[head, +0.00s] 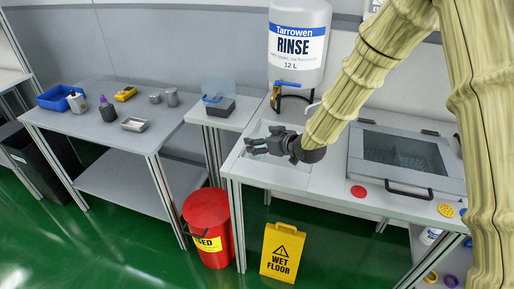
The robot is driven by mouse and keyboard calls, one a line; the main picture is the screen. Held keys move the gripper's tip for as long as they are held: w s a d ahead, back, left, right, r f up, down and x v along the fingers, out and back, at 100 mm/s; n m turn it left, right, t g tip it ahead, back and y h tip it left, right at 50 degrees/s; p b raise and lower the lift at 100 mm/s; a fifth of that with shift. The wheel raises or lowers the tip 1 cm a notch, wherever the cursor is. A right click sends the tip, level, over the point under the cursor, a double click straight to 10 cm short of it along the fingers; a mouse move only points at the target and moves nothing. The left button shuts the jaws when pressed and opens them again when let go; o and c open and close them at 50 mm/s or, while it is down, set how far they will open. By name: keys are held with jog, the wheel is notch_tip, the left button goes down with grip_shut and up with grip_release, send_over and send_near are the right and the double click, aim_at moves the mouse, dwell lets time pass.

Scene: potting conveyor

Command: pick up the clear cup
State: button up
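My gripper (251,146) is dark grey and reaches left over the white counter (315,182), in front of the rinse tank. Its fingers point left above a pale recessed area like a basin. I cannot make out a clear cup for certain. A faint pale shape shows around the fingertips, but it is too small and washed out to tell whether it is a cup, or whether the fingers hold anything.
The rinse tank (298,62) with a tap stands behind my gripper. A lidded unit (407,157) is to the right. A red bin (207,215) and a yellow wet-floor sign (281,252) stand on the floor. The left grey table (95,134) holds several small items.

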jog(key=shift+x, duration=1.55)
jog(key=c, duration=1.1)
jog(key=shift+o, duration=0.2)
jog(key=shift+r, duration=0.15)
